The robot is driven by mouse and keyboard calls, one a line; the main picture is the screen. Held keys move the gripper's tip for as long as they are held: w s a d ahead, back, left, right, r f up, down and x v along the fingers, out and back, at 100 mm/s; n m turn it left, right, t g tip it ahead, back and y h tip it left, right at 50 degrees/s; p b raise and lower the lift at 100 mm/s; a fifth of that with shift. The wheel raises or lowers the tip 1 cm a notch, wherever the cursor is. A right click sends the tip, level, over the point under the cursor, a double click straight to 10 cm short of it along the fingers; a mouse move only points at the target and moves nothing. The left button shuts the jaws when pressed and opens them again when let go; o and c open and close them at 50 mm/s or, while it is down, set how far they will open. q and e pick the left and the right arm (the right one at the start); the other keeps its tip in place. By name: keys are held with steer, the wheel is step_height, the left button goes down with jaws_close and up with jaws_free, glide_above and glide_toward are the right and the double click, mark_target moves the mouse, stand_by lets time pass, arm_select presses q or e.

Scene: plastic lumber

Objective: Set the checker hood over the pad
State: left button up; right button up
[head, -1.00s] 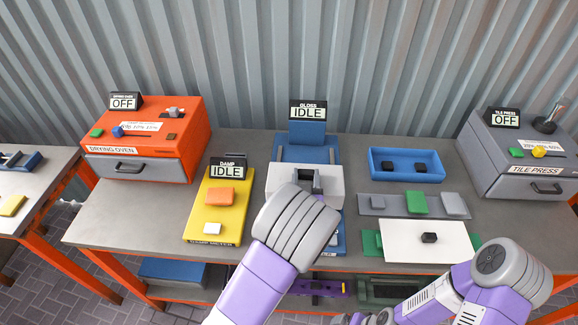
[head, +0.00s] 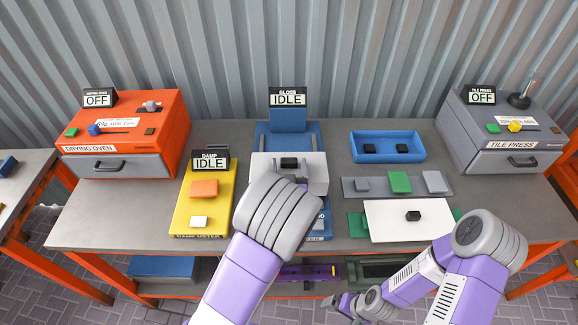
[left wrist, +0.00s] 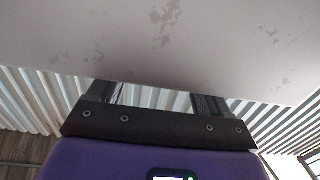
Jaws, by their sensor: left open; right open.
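The gloss checker has a blue base (head: 318,228) and an upright panel (head: 288,119) reading IDLE. Its white hood (head: 262,172) sits across the middle of the base, with a black handle (head: 289,163) on top. I cannot make out the pad; hood and arm cover much of the base. My left gripper (head: 302,181) is at the hood's front right, mostly hidden by my wrist, apart from the handle. In the left wrist view its fingers (left wrist: 155,97) are spread and empty, under a broad pale surface, likely the hood. My right gripper (head: 334,301) hangs low at the table front, open.
A yellow damp meter (head: 187,222) with orange and white blocks stands left of the checker. Right are a blue tray (head: 366,136), a grey strip with blocks (head: 380,187) and a white board (head: 390,225). The orange drying oven (head: 160,110) and grey tile press (head: 460,125) flank the table.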

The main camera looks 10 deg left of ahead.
arm_select(q)
steer(key=v, duration=0.7)
steer(key=shift+s, duration=0.2)
arm_select(e)
steer(key=shift+f, duration=0.1)
